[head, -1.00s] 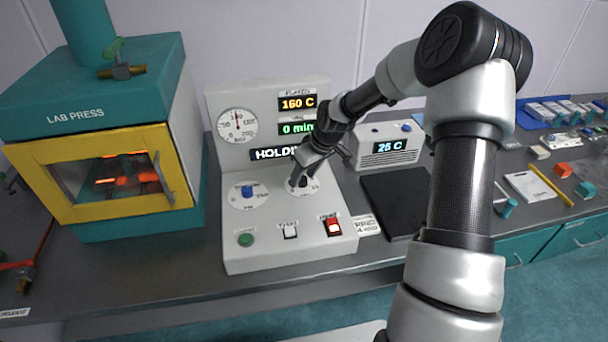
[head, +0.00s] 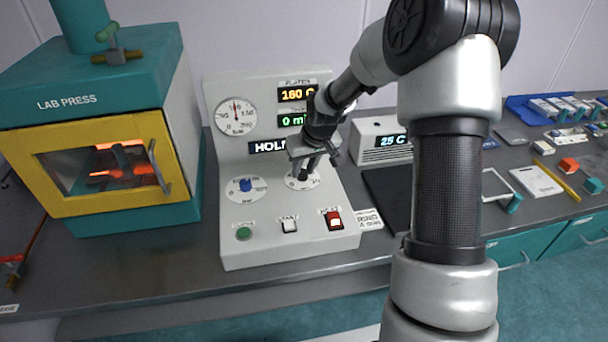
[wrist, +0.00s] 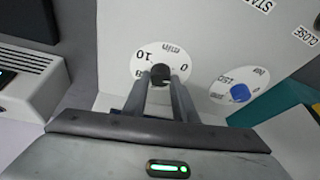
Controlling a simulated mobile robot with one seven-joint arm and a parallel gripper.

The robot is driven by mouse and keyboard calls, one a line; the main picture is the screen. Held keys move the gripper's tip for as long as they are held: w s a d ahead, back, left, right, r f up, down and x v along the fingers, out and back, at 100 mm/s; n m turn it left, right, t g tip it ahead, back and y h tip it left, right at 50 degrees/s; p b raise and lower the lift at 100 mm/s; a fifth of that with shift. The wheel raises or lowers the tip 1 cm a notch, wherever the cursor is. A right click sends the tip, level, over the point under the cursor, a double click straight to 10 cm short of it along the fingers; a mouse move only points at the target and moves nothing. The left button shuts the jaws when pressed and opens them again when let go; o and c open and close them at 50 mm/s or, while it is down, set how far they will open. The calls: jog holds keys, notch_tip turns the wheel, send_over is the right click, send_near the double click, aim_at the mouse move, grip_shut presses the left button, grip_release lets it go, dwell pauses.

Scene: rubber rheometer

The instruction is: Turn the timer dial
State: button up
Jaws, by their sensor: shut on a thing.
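The timer dial is a dark knob (wrist: 160,74) on a round white scale (wrist: 181,57) marked "min" in the wrist view. In the head view its scale (head: 313,182) is on the right of the grey control panel, and my gripper covers most of the knob. My gripper (wrist: 161,80) is shut on the knob, with one finger on each side of it. It also shows in the head view (head: 304,176), reaching down to the dial. The timer display (head: 291,120) is green and starts with "0"; the rest is hidden by my arm.
A blue dial (head: 246,185) sits left of the timer dial. The yellow-doored lab press (head: 95,165) stands left; a cooling unit (head: 375,140) reading 25 C stands right.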

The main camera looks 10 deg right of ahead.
jog(key=m+b, duration=0.1)
jog(key=m+h+b, duration=0.1)
jog(key=m, duration=0.1)
jog(key=m+b, duration=0.1)
jog(key=b, duration=0.1)
jog(key=shift+a+f+h, duration=0.15)
jog(key=shift+a+h, duration=0.1)
jog(key=shift+h, duration=0.15)
jog(key=shift+m+h+b, duration=0.7)
jog(key=shift+m+b, duration=0.05)
jog(key=shift+m, duration=1.25)
jog(key=o, duration=1)
jog(key=shift+o, duration=0.2)
jog(key=p+v, duration=0.1)
jog(key=v, duration=1.6)
jog(key=shift+r, duration=0.4)
jog(key=shift+p, duration=0.3)
